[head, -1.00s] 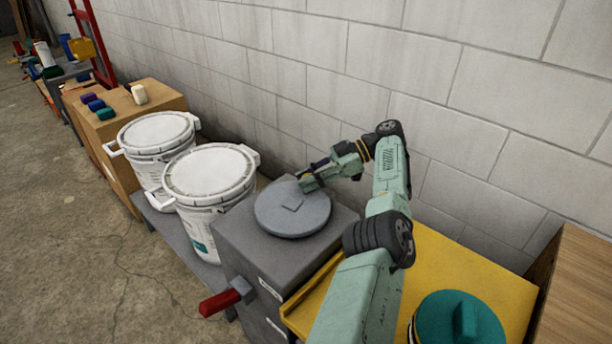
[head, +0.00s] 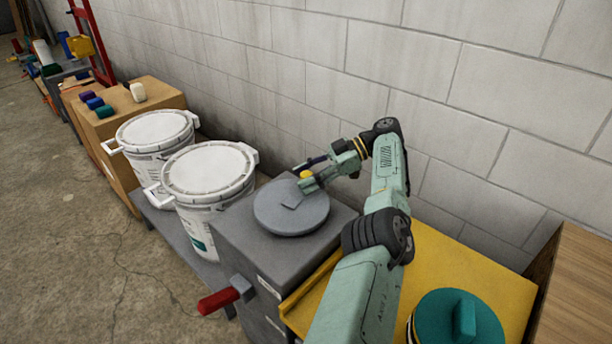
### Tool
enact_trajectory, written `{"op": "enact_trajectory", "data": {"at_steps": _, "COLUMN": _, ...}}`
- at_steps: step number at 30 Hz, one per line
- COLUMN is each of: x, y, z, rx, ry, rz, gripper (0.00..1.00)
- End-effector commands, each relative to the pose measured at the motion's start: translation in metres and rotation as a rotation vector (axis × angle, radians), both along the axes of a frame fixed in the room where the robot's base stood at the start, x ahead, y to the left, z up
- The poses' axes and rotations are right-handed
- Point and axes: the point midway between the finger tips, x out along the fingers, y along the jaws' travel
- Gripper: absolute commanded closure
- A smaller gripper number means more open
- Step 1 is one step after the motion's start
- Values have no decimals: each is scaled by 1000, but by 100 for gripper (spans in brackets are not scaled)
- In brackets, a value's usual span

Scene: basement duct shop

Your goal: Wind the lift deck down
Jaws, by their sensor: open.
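The lift looks like a grey box-shaped unit with a round grey deck (head: 268,215) on its top. A crank with a red handle (head: 218,301) sticks out from the front of the grey box (head: 236,254), low and toward the left. My gripper (head: 302,181) is open above the back right part of the round deck, well away from the crank. A small yellow thing (head: 306,174) shows by the fingers; I cannot tell whether it is between them or behind them. Whether the fingertips touch the deck is unclear.
Two white lidded buckets (head: 208,171) stand left of the grey box on a low grey platform. A yellow surface (head: 435,262) with a teal-lidded container (head: 457,320) lies to the right. A block wall (head: 300,60) runs behind. The floor (head: 110,270) in front is clear.

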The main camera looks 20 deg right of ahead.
Motion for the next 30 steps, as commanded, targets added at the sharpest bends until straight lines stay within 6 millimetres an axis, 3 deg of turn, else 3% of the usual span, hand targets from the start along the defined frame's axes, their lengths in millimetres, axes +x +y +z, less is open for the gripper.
{"op": "enact_trajectory", "data": {"at_steps": 8, "x": 0, "y": -1, "z": 9, "rx": -2, "ry": -3, "rz": -1, "gripper": 52}}
{"op": "enact_trajectory", "data": {"at_steps": 21, "x": 0, "y": 0, "z": 86, "rx": -3, "ry": -1, "rz": -1, "gripper": 52}}
{"op": "enact_trajectory", "data": {"at_steps": 30, "x": 0, "y": 0, "z": 101, "rx": -1, "ry": 1, "rz": 0, "gripper": 52}}
